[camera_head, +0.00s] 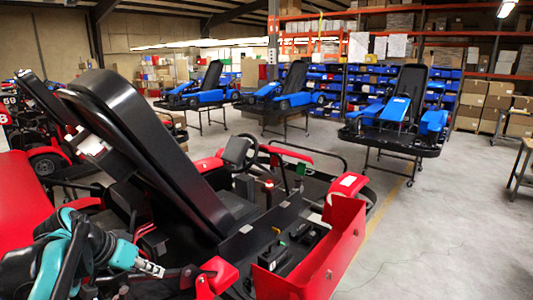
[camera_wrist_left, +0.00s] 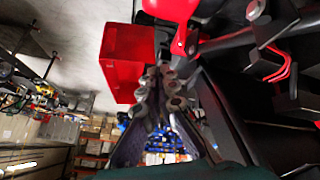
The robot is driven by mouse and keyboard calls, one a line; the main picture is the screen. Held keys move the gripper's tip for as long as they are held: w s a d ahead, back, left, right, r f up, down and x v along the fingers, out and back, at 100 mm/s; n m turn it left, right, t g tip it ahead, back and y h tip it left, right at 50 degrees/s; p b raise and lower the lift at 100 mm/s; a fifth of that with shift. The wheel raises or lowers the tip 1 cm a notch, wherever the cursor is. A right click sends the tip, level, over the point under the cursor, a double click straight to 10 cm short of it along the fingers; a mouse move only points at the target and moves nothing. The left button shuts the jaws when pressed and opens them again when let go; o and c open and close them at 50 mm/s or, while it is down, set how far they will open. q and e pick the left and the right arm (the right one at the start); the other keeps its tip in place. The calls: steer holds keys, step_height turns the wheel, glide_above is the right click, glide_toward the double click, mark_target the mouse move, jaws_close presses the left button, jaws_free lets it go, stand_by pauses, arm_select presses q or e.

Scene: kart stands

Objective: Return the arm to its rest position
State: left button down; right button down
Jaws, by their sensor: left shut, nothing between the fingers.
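My left gripper (camera_head: 150,268) is in the lower left of the head view, at the end of my teal and black arm. It is shut and empty, beside the near red and black kart (camera_head: 240,205). In the left wrist view its fingers (camera_wrist_left: 158,88) are close together with nothing held between them. A red box-shaped part of the kart (camera_head: 320,250) is to the right of the gripper. It also shows as a red block in the left wrist view (camera_wrist_left: 127,60). My right gripper is not in view.
The kart's tall black seat (camera_head: 145,145) and steering wheel (camera_head: 238,150) rise near the arm. Blue karts on stands (camera_head: 398,120) are farther back, before shelves (camera_head: 470,60) with boxes.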

arm_select(q)
steer(key=s+d+f+y+b, duration=0.1)
steer(key=s+d+f+b, duration=0.2)
steer(key=f, duration=0.8)
steer(key=s+d+f+n+t+y+b, duration=0.1)
steer(key=s+d+f+b, duration=0.2)
steer(key=s+f+b, duration=0.4)
steer(key=s+d+f+n+y+b, duration=0.1)
steer(key=s+f+b, duration=0.4)
steer(key=f, duration=1.2)
steer(key=shift+d+f+y+b, duration=0.15)
steer(key=shift+d+y+b, duration=0.35)
steer(key=shift+d+b, duration=0.7)
